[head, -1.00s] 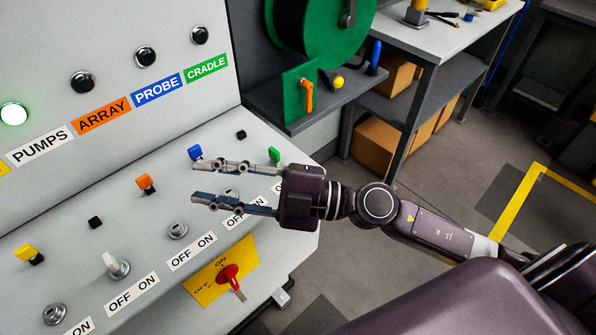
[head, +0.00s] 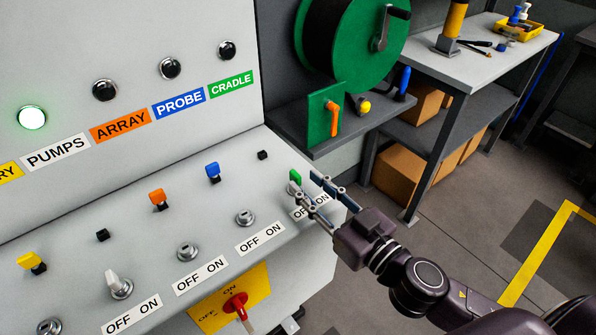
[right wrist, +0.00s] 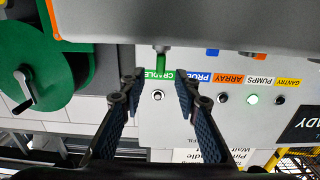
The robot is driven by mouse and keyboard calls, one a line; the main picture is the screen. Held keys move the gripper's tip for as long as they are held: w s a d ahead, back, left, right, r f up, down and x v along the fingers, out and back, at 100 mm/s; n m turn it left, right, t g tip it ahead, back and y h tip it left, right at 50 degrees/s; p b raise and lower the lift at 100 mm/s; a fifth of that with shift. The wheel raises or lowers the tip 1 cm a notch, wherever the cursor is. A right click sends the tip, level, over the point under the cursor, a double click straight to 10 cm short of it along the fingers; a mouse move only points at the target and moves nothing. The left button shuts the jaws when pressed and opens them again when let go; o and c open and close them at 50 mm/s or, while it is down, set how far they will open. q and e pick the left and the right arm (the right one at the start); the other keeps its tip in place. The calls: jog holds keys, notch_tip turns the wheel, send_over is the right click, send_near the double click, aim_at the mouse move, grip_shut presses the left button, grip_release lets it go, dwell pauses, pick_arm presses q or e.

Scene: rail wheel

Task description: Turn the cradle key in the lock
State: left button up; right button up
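The green cradle key (head: 295,177) stands at the right end of the sloping console, at the cradle lock above the rightmost OFF ON plate (head: 311,206). The lock is mostly hidden by my right gripper. My right gripper (head: 303,183) is open, with its fingertips close to the key. In the right wrist view, the green key (right wrist: 161,62) shows inverted between and just beyond the two spread fingers of my right gripper (right wrist: 159,80). A silver part joins it to the console. I see no finger closed on it. My left gripper is not in view.
Blue (head: 212,170), orange (head: 157,197) and yellow (head: 30,260) keys stand in holders on the console (head: 75,265). A white key (head: 119,283) sits in the pumps lock. A red switch (head: 235,304) is on the front. A green reel (head: 350,40) stands behind.

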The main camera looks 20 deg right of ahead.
aim_at(300, 178)
jog(key=shift+p+x, duration=0.8)
jog(key=shift+x, duration=1.65)
grip_shut()
